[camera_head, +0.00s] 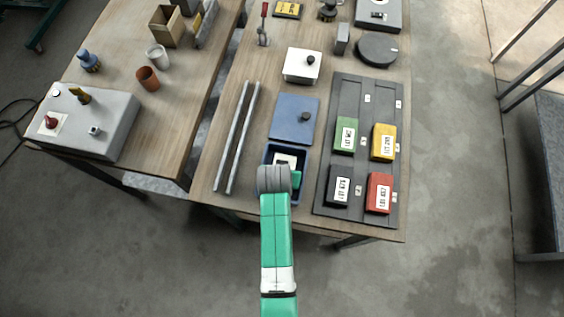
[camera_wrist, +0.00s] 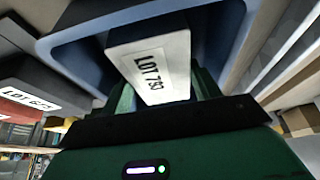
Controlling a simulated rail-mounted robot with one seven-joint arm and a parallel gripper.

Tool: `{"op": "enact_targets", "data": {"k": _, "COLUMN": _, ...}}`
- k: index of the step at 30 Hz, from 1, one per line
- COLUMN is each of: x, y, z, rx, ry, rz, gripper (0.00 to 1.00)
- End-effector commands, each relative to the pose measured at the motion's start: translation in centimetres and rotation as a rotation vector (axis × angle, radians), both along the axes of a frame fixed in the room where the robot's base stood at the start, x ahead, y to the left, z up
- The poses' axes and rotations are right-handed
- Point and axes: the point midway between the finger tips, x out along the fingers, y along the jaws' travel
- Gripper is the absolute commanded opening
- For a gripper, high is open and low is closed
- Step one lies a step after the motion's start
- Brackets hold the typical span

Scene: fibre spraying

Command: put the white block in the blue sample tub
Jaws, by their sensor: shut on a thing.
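The white block (camera_wrist: 155,62) has a dark side and a label beginning "LOT 7". My gripper (camera_wrist: 164,84) is shut on it, with green fingers at its two sides. In the head view the white block (camera_head: 284,159) shows within the outline of the open blue sample tub (camera_head: 268,154), and my gripper (camera_head: 288,180) is over the tub's near part. In the wrist view the blue tub wall (camera_wrist: 75,58) surrounds the block's far side. I cannot tell whether the block touches the tub floor. My wrist hides the tub's near end.
Two metal rails (camera_head: 237,138) lie to the left. A dark rack (camera_head: 348,95) with green, yellow, black and red blocks stands to the right. A white-lidded box (camera_head: 302,65) stands farther back.

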Motion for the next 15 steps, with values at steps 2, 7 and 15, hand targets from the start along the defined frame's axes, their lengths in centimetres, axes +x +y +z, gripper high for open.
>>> {"op": "enact_targets", "data": {"k": 2, "x": 0.07, "y": 0.0, "z": 0.0, "rx": 0.0, "ry": -0.002, "rz": 0.0, "gripper": 0.21}}
{"op": "enact_targets", "data": {"k": 7, "x": -0.01, "y": 0.0, "z": -0.27, "rx": 0.0, "ry": 0.0, "rz": 0.0, "gripper": 0.71}}
{"op": "enact_targets", "data": {"k": 15, "x": 0.0, "y": 0.0, "z": 0.07, "rx": 0.0, "ry": 0.0, "rz": 0.0, "gripper": 0.71}}
